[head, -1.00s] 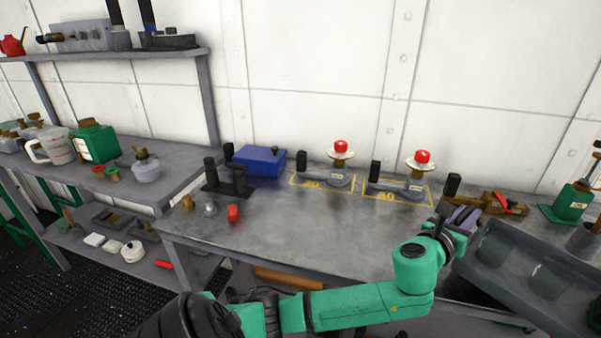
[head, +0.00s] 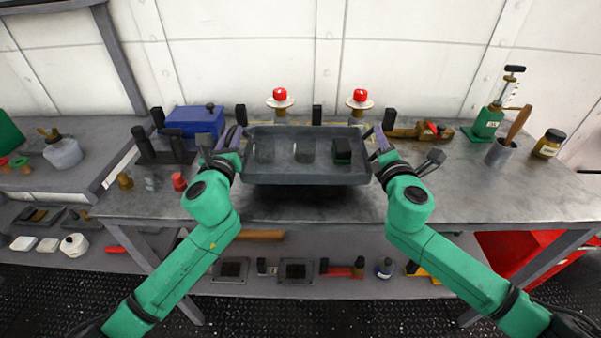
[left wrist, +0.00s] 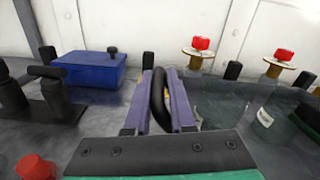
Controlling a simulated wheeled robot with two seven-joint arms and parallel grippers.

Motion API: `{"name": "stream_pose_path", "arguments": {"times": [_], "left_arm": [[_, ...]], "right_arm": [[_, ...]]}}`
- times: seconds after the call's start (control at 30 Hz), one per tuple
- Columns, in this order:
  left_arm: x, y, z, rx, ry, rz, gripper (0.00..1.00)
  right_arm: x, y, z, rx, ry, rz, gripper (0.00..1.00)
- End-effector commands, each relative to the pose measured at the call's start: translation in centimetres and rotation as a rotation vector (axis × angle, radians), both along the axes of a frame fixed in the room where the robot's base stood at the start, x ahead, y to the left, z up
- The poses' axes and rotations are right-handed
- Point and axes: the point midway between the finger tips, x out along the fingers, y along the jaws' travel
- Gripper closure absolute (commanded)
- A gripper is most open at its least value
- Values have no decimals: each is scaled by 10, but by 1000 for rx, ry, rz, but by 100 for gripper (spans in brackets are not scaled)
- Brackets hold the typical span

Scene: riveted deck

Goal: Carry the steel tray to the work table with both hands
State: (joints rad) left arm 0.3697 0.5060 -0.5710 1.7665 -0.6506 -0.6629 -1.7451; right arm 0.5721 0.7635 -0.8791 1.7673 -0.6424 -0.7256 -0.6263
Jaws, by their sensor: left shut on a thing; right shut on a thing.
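The grey steel tray (head: 307,178) is level in the middle of the head view, over the work table (head: 450,195). A dark shadow lies under it, and it looks a little above the tabletop. In it stand two clear glass vessels (head: 264,150) (head: 304,151) and a dark green-black block (head: 342,151). My left gripper (head: 236,138) is shut on the tray's left end; in the left wrist view its purple fingers (left wrist: 160,100) close around a black handle loop. My right gripper (head: 380,138) is shut on the tray's right end; its handle is mostly hidden.
Behind the tray are two red-knobbed fixtures (head: 280,97) (head: 360,98) and black posts. A blue box (head: 195,121) and a red knob (head: 179,181) are at left. A green pump (head: 488,122) and a cup (head: 501,151) are at right. The table's front right is clear.

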Motion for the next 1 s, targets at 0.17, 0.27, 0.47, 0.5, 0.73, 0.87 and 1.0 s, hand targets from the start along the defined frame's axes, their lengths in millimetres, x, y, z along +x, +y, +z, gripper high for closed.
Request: {"name": "stream_pose_path", "arguments": {"times": [0.17, 0.27, 0.47, 0.5, 0.73, 0.87, 1.0], "left_arm": [[0, -2, 1, 2, -3, -7, 100], [0, -2, 1, 1, -3, -7, 100], [0, -2, -7, 1, -3, -7, 100], [0, -2, -10, 1, -3, -7, 100], [-1, -2, -33, 1, -3, -7, 100], [-1, -2, -46, 1, -3, -7, 100], [0, -2, -48, 1, -1, -6, 55]], "right_arm": [[0, 1, 2, 2, -3, 2, 100], [0, 1, 2, 2, -3, 2, 100], [0, 1, -6, 2, -3, 2, 100], [0, 1, -9, 2, -3, 2, 100], [0, 1, -33, 2, -3, 2, 100], [0, 1, -45, 2, -3, 2, 100], [0, 1, -47, 2, -1, 2, 57]]}}
